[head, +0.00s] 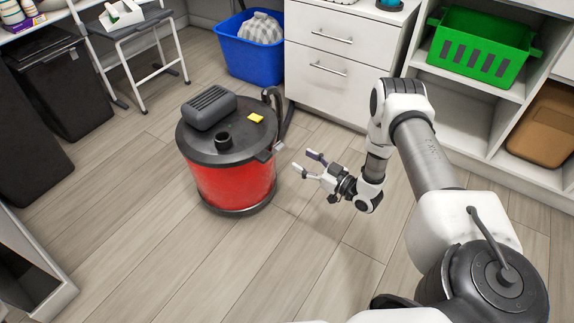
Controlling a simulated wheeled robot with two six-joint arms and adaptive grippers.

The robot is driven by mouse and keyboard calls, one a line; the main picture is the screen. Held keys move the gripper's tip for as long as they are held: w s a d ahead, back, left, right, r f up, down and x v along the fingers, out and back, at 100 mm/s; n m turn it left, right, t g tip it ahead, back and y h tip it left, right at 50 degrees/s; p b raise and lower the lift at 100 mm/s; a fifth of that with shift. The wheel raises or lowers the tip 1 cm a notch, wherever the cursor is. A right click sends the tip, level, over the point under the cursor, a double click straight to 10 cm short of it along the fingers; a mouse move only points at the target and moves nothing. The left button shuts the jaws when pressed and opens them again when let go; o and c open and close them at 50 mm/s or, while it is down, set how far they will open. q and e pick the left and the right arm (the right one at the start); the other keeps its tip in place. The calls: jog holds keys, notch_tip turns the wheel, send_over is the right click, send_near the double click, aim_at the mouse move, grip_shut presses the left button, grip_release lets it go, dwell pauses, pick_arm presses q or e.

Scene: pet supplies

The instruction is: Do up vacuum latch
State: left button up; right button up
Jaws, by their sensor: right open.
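A red drum vacuum (232,184) with a black lid (208,146) stands upright on the floor left of centre. A dark ribbed motor housing and a yellow tag sit on the lid. A small grey metal piece that looks like the latch (278,147) shows at the right of the lid's rim; whether it is fastened is too small to tell. My right gripper (304,164) is open and empty, just right of the vacuum near that piece, its fingers pointing left towards the drum. I see no contact. My left gripper is not in view.
A black hose (272,101) rises behind the vacuum. A blue bin (248,62) and white drawers (329,70) stand at the back. A green basket (484,48) sits on a shelf at right. A step stool (150,48) and black bins are at left. The front floor is clear.

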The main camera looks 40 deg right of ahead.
aim_at(278, 144)
jog(key=b+x, duration=0.3)
jog(key=x, duration=0.4)
jog(key=shift+w+a, duration=0.2)
jog(key=shift+w, duration=0.1)
grip_shut()
jog(key=r+g+p, duration=0.1)
jog(key=p, duration=0.2)
jog(key=w+g+p, duration=0.1)
jog(key=p, duration=0.2)
jog(key=shift+w+a+r+h, duration=0.15)
jog(key=shift+a+r+h, duration=0.15)
jog(key=shift+r, duration=0.1)
jog(key=shift+f+g, duration=0.15)
jog(key=shift+g, duration=0.25)
jog(key=shift+w+d+f, duration=0.1)
jog(key=shift+f, duration=0.05)
